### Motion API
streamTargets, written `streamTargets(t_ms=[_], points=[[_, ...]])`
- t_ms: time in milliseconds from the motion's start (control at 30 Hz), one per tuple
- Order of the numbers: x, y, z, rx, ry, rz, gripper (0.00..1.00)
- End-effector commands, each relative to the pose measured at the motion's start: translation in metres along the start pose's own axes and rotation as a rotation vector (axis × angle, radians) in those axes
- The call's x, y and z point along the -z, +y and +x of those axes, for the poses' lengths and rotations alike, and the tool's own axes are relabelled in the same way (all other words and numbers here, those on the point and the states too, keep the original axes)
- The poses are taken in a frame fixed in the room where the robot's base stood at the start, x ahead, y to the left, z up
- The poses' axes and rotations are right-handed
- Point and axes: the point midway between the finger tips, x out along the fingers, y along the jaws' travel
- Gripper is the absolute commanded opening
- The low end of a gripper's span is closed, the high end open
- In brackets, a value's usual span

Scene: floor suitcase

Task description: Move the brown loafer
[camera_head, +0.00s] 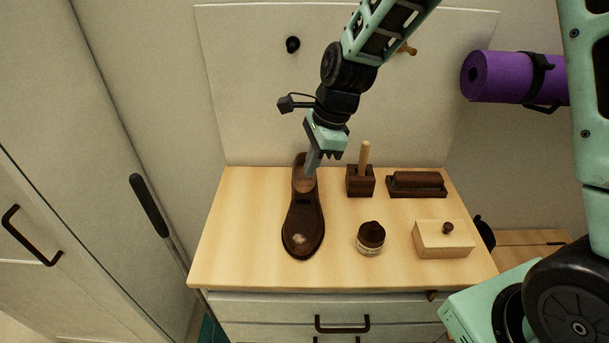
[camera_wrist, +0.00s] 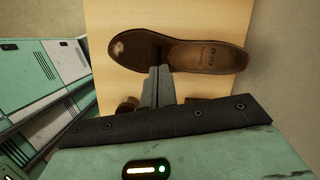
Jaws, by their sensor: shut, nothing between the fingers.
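The brown loafer (camera_head: 303,222) stands upright on the left part of the wooden cabinet top (camera_head: 235,250), its toe toward the front edge and its heel toward the back panel. In the wrist view the loafer (camera_wrist: 135,48) lies across the top, with its pale insole showing at right. My gripper (camera_head: 310,174) is shut and empty. In the head view its tips overlap the loafer's opening near the heel. In the wrist view the closed fingertips (camera_wrist: 160,70) reach the loafer's near side; I cannot tell whether they touch it.
Right of the loafer are a dark block with a wooden handle (camera_head: 360,181), a brush (camera_head: 416,185), a round jar (camera_head: 370,238) and a light wooden box (camera_head: 443,239). A purple rolled mat (camera_head: 505,77) hangs at right. The top's front left corner is clear.

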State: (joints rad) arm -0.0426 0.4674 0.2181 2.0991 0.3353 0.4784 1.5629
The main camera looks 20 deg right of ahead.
Motion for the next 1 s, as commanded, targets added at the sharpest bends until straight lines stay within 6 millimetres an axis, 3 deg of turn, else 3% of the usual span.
streamTargets(t_ms=[100, 200, 367, 700, 1000], points=[[0.016, -0.020, 0.006, 0.015, -0.006, 0.187, 0.00], [0.021, -0.026, 0.010, 0.021, -0.008, 0.255, 0.00], [0.021, -0.026, 0.026, 0.019, -0.008, 0.266, 0.00], [0.021, -0.027, 0.084, 0.018, -0.008, 0.262, 0.00], [0.020, -0.028, 0.108, 0.021, -0.008, 0.260, 0.00]])
